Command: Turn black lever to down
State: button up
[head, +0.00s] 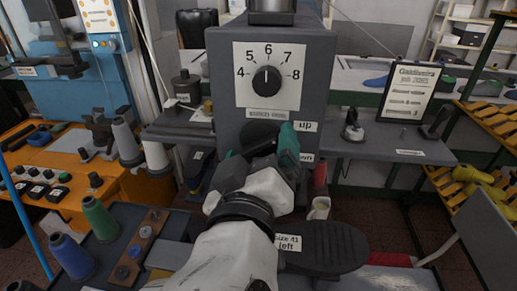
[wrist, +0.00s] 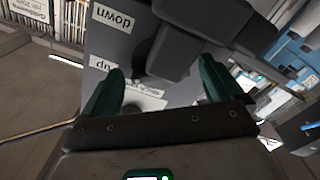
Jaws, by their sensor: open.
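A grey machine (head: 225,90) with a dial stands straight ahead. A small "up" label (head: 306,126) is on its front at the right, with a partly hidden label (head: 307,158) below it. In the wrist view, upside down, the labels read "up" (wrist: 103,65) and "down" (wrist: 111,18). My gripper (head: 261,149) is in front of the machine, its teal fingers apart. In the wrist view, a dark bar, apparently the black lever (wrist: 166,48), reaches between the open fingers of my gripper (wrist: 160,72). I cannot tell whether they touch it. In the head view my arm hides most of it.
The dial (head: 267,80) with numbers 4 to 8 is above my gripper. A black shoe-sole shape (head: 335,246) with a "left" label lies below right. Spools (head: 99,217) stand at the lower left. A framed sign (head: 409,93) stands on the bench at right.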

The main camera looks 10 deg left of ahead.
jog(key=c, duration=1)
jog(key=shift+c, duration=0.2)
jog(key=shift+f+m+b, duration=0.15)
jog(key=shift+m+b, duration=0.15)
jog(key=shift+b, duration=0.15)
jog(key=shift+f+m+b, duration=0.1)
jog(key=shift+m+b, duration=0.8)
jog(key=shift+b, duration=0.15)
jog(key=m+b, duration=0.4)
jog(key=shift+m, duration=0.3)
jog(key=m+b, duration=0.3)
jog(key=shift+m+b, duration=1.6)
jog(key=shift+m, duration=0.4)
